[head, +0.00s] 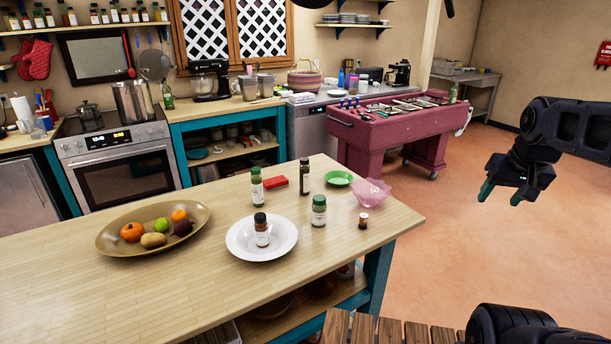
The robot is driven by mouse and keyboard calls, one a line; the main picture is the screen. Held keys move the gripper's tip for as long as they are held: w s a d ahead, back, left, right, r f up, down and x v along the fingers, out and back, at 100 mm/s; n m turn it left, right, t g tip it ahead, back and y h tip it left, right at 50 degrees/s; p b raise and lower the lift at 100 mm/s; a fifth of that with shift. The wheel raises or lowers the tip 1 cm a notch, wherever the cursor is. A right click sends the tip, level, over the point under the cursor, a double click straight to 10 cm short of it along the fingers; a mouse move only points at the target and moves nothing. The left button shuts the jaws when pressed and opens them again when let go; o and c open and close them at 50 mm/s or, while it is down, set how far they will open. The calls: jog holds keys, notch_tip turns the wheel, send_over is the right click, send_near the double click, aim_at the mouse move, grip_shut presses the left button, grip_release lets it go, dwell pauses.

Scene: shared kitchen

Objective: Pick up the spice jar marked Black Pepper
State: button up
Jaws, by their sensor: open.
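Several jars and bottles stand on the wooden island, and their labels are too small to read, so I cannot tell which is Black Pepper. A jar with a brown lower body and dark cap (261,230) stands in a white plate (240,249). A green-capped jar (319,211) stands right of it. A tall green bottle with a white label (257,185) and a tall dark bottle (305,177) stand behind. A small brown jar (363,221) stands near the right edge. My gripper (500,192) is open and empty, over the floor right of the island, apart from all jars.
The island top (120,290) also holds a fruit bowl (153,227), a red block (275,182), a green dish (339,179) and a pink crumpled-looking bowl (371,193). A wooden slatted surface (390,331) is at the bottom. More jars line the back-left shelf (90,28). The floor at right is clear.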

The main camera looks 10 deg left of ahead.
jog(key=shift+o, duration=1)
